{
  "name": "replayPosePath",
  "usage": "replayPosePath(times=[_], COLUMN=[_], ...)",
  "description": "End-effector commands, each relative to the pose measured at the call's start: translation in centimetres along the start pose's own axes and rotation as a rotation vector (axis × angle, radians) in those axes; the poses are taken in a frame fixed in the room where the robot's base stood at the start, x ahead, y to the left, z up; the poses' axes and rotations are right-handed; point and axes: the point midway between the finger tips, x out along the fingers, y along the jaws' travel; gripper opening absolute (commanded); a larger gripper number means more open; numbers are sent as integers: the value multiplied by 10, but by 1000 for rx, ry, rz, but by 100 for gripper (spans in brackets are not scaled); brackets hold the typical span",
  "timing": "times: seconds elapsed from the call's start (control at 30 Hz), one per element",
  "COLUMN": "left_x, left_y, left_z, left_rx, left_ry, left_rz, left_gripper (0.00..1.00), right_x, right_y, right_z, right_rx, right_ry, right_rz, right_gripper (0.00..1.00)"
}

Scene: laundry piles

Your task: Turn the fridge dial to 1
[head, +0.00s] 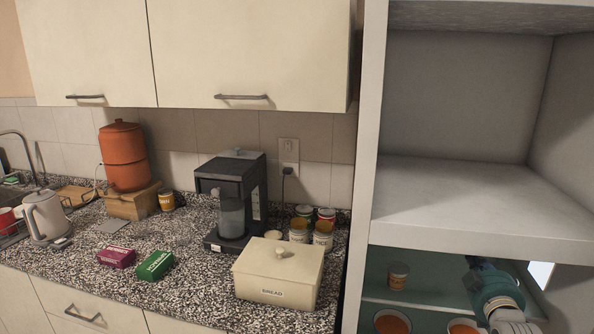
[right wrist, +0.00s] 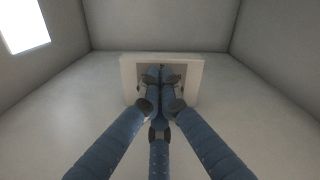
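In the right wrist view, a pale square housing (right wrist: 195,90) sits on the inner wall of the compartment, with a grey recess in its middle. The blue fingers of my right gripper (right wrist: 160,78) reach to this recess with their tips drawn close together. They cover the recess, so I cannot make out the dial, its numbers or whether the tips touch it. In the head view, my right arm reaches into the open fridge (head: 425,312) at the lower right; its fingertips are hard to see there. My left gripper is not in view.
A jar (head: 398,275) and two bowls (head: 392,322) of orange food stand in the fridge near my right arm. An empty shelf space (head: 470,200) is above. The counter holds a coffee machine (head: 240,180), a bread box (head: 278,272), a kettle (head: 45,215) and several cans.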

Motion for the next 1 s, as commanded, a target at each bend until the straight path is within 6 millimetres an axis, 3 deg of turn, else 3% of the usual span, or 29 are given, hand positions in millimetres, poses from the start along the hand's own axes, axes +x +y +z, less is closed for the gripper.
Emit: replayPosePath(times=[1.0], left_x=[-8], left_y=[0], left_z=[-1], left_rx=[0], left_ry=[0], left_rz=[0], left_gripper=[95], right_x=[0], right_y=[4], right_z=[-8], right_rx=[-2], right_ry=[5], right_rz=[2], right_gripper=[0])
